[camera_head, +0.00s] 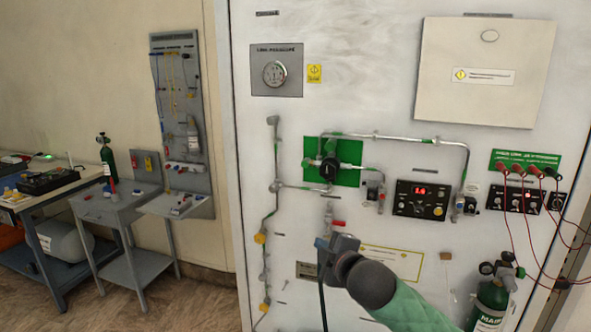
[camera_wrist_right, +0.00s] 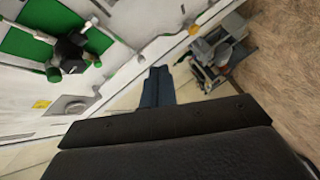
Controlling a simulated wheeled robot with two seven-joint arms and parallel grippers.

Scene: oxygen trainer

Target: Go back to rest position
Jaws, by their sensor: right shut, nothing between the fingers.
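My right arm comes in from the lower right in the head view, and its gripper (camera_head: 338,243) is in front of the lower middle of the white trainer panel (camera_head: 400,135). The gripper is shut and empty, below the black valve on the green plate (camera_head: 346,172). In the right wrist view the closed fingers (camera_wrist_right: 157,88) point away from the camera, with floor and benches beyond. The green plate with its black valve (camera_wrist_right: 70,52) also shows there at the upper left. My left gripper is not in view.
A red-handled valve (camera_head: 338,223) is close above the right gripper. A green cylinder (camera_head: 490,300) and hanging red cables (camera_head: 512,225) are at the right. Grey stands (camera_head: 115,205) and a bench (camera_head: 45,195) are at the left, with open floor in front.

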